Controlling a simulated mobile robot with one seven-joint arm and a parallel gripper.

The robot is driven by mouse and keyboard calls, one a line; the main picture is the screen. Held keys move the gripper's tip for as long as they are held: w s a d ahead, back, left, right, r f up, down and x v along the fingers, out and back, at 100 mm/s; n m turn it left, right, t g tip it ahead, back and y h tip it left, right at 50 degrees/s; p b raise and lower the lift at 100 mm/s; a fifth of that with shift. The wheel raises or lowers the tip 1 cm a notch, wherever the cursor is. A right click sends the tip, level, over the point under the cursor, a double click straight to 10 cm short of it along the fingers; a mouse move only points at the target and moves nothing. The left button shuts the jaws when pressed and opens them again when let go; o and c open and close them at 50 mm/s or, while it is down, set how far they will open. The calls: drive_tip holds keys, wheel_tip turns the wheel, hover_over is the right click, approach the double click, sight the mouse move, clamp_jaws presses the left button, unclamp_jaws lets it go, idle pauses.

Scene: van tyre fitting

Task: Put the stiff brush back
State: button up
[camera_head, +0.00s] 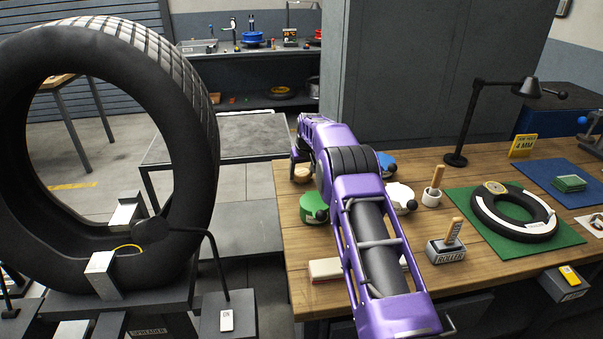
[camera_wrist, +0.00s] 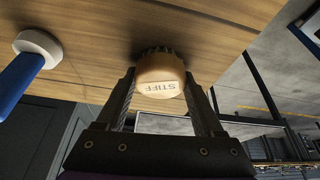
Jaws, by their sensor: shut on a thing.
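The stiff brush (camera_wrist: 160,80) has a round tan wooden body lettered STIFF and short dark bristles. In the wrist view my gripper (camera_wrist: 165,97) is shut on it, with one finger on each side. The bristles face the wooden bench top (camera_wrist: 90,30), at or very close to it; I cannot tell if they touch. In the head view the brush (camera_head: 302,175) shows at the bench's far left corner, under my gripper (camera_head: 296,157), which my purple arm partly hides.
A green tin (camera_head: 312,208), a white pot (camera_head: 400,197) and a blue item (camera_head: 386,162) stand near my arm. A roller holder (camera_head: 446,250) and a small tyre on a green mat (camera_head: 460,203) lie right. A large tyre (camera_head: 190,130) stands left.

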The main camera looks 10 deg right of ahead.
drive_tip(key=o, duration=1.3)
drive_tip(key=shift+r, duration=0.1)
drive_tip(key=shift+s+r, duration=0.15)
drive_tip(key=shift+r, duration=0.4)
drive_tip(key=v, duration=1.1)
